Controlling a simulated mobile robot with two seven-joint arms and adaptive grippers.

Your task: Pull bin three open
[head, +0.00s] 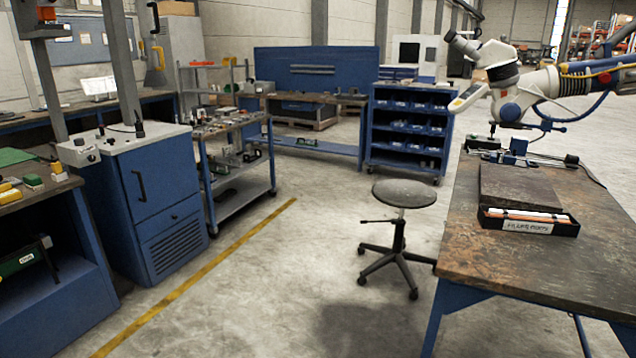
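A blue wheeled rack (369,130) stands at the back, right of centre, with several rows of small blue bins (408,127). The bins have light labels, too small to read, so I cannot tell which one is bin three. They look pushed in, though this is hard to judge at this distance. Neither of my grippers shows in the head view.
A round stool (404,194) stands on open floor before the rack. A worktable (480,262) at right carries a black labelled tray (528,224) and a white-and-blue jointed arm (520,90). A cart (237,137) and blue cabinet (160,200) stand left.

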